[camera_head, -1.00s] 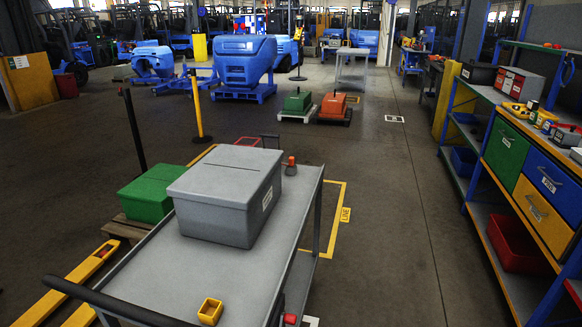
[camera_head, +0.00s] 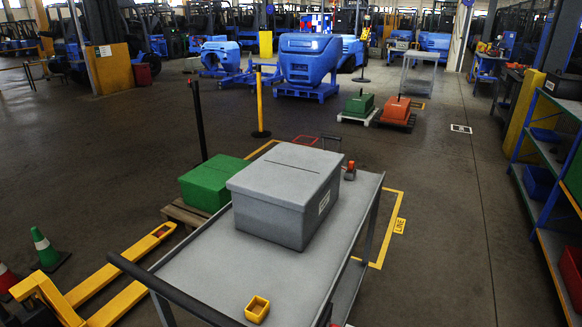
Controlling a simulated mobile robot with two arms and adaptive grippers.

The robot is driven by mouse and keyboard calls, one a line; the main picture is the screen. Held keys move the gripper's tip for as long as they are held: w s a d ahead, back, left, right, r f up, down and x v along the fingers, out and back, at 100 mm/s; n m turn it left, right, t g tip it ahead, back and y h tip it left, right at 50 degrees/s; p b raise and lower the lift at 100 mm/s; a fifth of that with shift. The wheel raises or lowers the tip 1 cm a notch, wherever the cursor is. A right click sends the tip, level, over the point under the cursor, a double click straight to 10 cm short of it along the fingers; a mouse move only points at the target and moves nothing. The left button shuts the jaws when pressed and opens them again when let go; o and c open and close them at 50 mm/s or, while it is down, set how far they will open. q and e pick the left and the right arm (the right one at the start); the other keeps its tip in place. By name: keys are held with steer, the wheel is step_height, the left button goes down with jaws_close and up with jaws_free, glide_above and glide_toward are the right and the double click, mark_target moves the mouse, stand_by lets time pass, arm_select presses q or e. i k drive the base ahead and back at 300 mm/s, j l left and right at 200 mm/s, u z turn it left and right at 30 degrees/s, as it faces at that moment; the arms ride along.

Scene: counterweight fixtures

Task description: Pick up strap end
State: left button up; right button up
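I cannot make out a strap end in the head view. A grey lidded box (camera_head: 287,194) stands on a grey cart (camera_head: 205,266). A small yellow open bin (camera_head: 257,309) sits near the cart's front edge. A small red-orange and dark item (camera_head: 350,170) stands at the cart's far right corner. Neither of my grippers is in view.
A green box (camera_head: 212,183) rests on a wooden pallet behind the cart. A yellow pallet jack (camera_head: 110,290) and a green cone (camera_head: 45,248) are at left. Shelving (camera_head: 545,160) stands at right. The floor between cart and shelving is clear.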

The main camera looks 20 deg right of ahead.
mark_target(350, 169)
steer(key=i+l+u, duration=0.15)
steer(key=l+u, duration=0.25)
steer(key=l, duration=0.3)
steer(key=l+u, duration=0.4)
steer(key=l, duration=0.3)
steer(key=l+u, duration=0.4)
steer(key=l, duration=0.35)
